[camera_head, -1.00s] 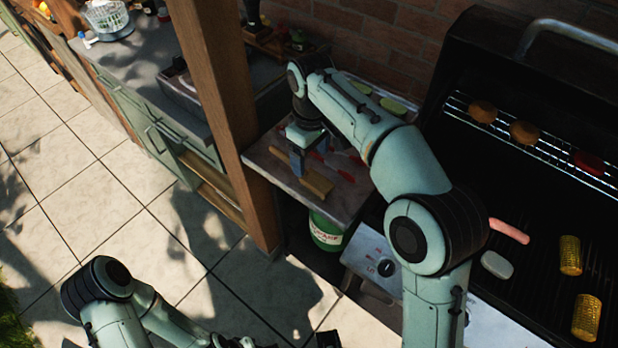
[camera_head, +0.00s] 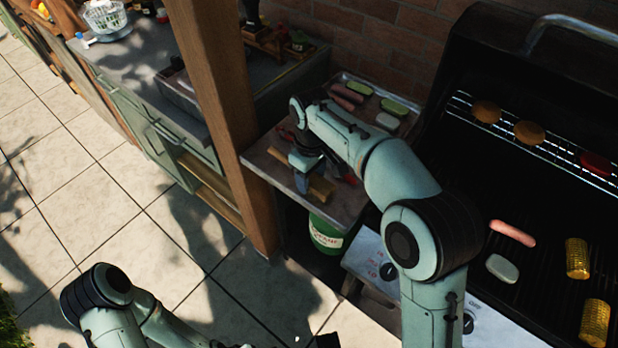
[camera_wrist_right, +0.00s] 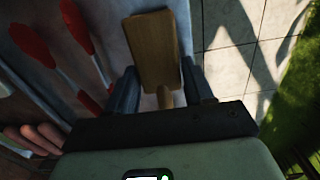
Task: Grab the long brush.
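The long brush (camera_head: 320,188) lies on the grey side shelf (camera_head: 347,205) left of the grill, its light wooden body partly hidden by my right gripper (camera_head: 303,178). In the right wrist view the brush (camera_wrist_right: 152,45) shows a broad wooden part and a narrower handle. The right gripper's two dark fingers (camera_wrist_right: 160,88) stand apart, one on each side of the brush, with gaps visible; it is open. My left arm is at the lower left of the head view; its fingers are not clearly shown.
Red-handled tools (camera_wrist_right: 75,25) lie beside the brush on the shelf. A tray (camera_head: 345,80) with sausages and vegetable slices is behind. The wooden post (camera_head: 215,110) stands close left of the shelf. The grill (camera_head: 530,215) with food is at right. A green gas bottle (camera_head: 325,236) is below.

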